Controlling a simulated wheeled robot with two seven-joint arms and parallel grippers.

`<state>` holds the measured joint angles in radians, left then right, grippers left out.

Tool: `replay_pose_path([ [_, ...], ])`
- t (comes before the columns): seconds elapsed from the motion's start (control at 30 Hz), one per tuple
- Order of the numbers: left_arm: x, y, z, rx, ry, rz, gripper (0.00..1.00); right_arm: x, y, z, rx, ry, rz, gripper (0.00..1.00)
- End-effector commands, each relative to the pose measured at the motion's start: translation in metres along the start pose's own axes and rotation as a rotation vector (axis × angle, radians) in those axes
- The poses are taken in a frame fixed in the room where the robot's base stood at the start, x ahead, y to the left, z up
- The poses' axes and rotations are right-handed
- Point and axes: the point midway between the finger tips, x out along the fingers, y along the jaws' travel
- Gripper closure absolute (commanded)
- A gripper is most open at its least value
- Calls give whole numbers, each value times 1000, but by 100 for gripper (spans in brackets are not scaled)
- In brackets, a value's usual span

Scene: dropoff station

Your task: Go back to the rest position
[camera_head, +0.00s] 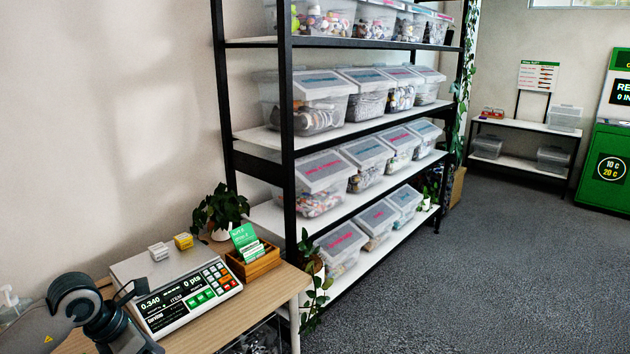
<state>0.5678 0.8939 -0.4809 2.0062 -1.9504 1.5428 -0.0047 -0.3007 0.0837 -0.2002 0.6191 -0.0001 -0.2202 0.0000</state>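My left arm (75,300) comes in from the lower left, bent over the wooden table (205,338). Its dark end (128,291) is in front of the left side of the scale (185,292), and I cannot tell whether it touches it. The fingers do not show clearly, so I cannot tell whether the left gripper is open or shut, and I see nothing held. My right arm and gripper are not in view. The scale's display reads 0.340 and 0 pts.
A black-framed shelf (289,130) with lidded bins stands behind. The grey carpet (480,290) is clear at the right.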

Motion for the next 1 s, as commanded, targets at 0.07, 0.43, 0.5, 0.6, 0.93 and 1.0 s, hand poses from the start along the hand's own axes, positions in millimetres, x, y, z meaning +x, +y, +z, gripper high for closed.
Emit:
replay_pose_path([
  [0.07, 8, -5, 1, -21, -14, -37, 36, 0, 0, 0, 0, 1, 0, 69],
  [0.43, 60, -42, 22, -214, -148, -317, 36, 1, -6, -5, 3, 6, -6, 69],
  [0.5, 72, -50, 28, -285, -190, -393, 36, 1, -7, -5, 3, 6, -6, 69],
  [0.6, 94, -61, 37, -423, -263, -519, 36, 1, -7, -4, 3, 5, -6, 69],
  [0.93, 214, -32, 21, -1356, -602, -887, 36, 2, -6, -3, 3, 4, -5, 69],
  [1.0, 243, -19, -2, -1554, -650, -896, 36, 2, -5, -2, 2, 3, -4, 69],
])
